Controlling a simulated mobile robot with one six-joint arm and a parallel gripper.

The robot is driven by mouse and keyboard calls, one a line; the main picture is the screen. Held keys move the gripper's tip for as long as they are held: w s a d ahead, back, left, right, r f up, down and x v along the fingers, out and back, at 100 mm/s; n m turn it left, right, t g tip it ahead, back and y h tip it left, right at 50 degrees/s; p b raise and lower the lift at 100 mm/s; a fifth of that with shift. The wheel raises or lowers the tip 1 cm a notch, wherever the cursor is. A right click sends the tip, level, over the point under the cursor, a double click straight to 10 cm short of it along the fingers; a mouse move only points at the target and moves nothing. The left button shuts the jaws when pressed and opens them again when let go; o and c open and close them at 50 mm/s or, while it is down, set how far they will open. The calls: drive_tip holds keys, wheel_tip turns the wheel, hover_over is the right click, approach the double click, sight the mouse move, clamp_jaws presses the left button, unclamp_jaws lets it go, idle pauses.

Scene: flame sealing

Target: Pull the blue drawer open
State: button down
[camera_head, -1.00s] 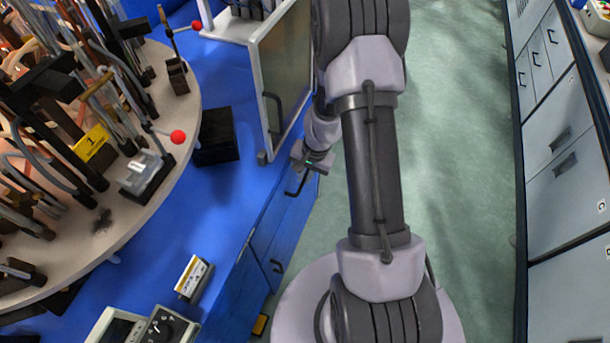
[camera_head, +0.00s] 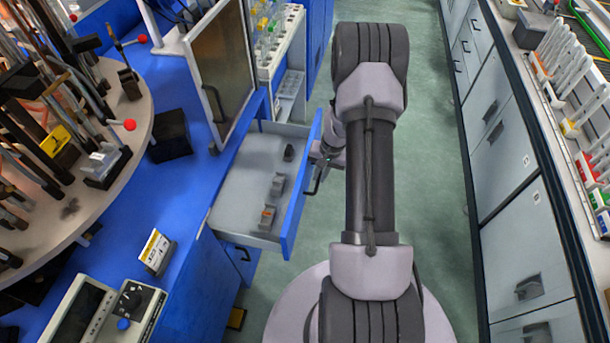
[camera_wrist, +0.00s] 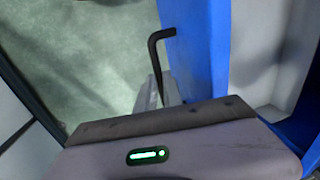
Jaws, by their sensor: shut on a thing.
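The blue drawer (camera_head: 298,205) stands pulled well out of the blue bench in the head view. Its light grey inside is visible, with several small dark and orange items (camera_head: 272,213) on its floor. My gripper (camera_head: 322,164) is at the outer side of the drawer front, shut on its dark handle (camera_head: 316,182). In the wrist view the blue drawer front (camera_wrist: 200,50) runs from the top, and the black bent handle (camera_wrist: 157,60) reaches down to the jaws (camera_wrist: 160,98). The wrist housing hides part of the grip.
A framed panel door (camera_head: 222,75) stands above the drawer on the left. A round table (camera_head: 135,130) crowded with rods is further left. The green floor (camera_head: 425,190) is open on the right, up to grey cabinets (camera_head: 505,160).

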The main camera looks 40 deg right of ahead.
drive_tip(key=shift+s+d, duration=0.75)
drive_tip(key=shift+s, duration=0.25)
drive_tip(key=c, duration=1.5)
unclamp_jaws()
drive_tip(key=r+p, duration=0.2)
drive_tip(key=r, duration=0.3)
drive_tip(key=s+d+r+p, duration=0.1)
drive_tip(key=r+p, duration=0.1)
drive_tip(key=r, duration=0.4)
drive_tip(key=s+d+r+p, duration=0.1)
drive_tip(key=r+p, duration=0.1)
drive_tip(key=r, duration=0.4)
drive_tip(key=shift+s, duration=0.25)
